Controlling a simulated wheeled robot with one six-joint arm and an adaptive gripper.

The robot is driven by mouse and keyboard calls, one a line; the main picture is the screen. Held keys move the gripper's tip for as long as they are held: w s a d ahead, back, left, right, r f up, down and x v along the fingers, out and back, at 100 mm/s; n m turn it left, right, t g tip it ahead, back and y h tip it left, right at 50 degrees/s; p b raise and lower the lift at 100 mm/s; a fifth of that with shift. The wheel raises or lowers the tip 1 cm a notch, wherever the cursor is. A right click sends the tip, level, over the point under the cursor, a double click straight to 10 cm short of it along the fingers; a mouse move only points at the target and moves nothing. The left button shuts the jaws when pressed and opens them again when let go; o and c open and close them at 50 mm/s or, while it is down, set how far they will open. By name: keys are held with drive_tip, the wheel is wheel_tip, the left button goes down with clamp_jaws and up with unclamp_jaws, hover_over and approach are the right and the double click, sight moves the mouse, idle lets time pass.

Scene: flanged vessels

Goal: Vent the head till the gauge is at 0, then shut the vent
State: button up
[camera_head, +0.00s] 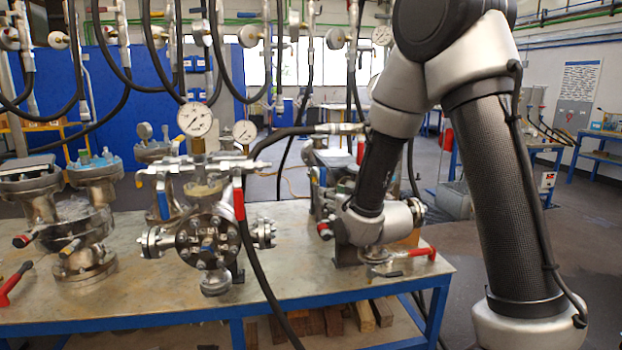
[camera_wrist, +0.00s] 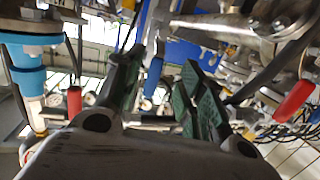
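A flanged vessel (camera_head: 203,243) stands on the bench in the head view. A round white gauge (camera_head: 195,119) is above it; its needle is too small to read. A blue handle (camera_head: 166,205) and a red handle (camera_head: 239,205) hang from the piping on its head. I cannot tell which one is the vent. My gripper (camera_wrist: 155,85) is open in the wrist view, with green-padded fingers apart. A blue handle (camera_wrist: 153,77) shows in the gap between the fingers, and I cannot tell whether it is touched. In the head view my wrist hides the gripper.
The wrist view also shows red handles at left (camera_wrist: 75,103) and right (camera_wrist: 295,100). Another vessel (camera_head: 85,225) stands at the left of the steel-topped bench (camera_head: 180,300). A red-handled valve (camera_head: 418,253) is at the bench's right end. Black hoses (camera_head: 258,255) hang across the bench.

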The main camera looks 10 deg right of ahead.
sight(324, 179)
drive_tip(key=shift+t, duration=0.7)
drive_tip(key=w+r, duration=0.1)
drive_tip(key=w, duration=0.1)
drive_tip(key=w+a+r, duration=0.1)
drive_tip(key=w, duration=0.4)
drive_tip(key=shift+w+a+r, duration=0.2)
drive_tip(key=shift+w+r, duration=0.2)
drive_tip(key=shift+c, duration=0.2)
clamp_jaws()
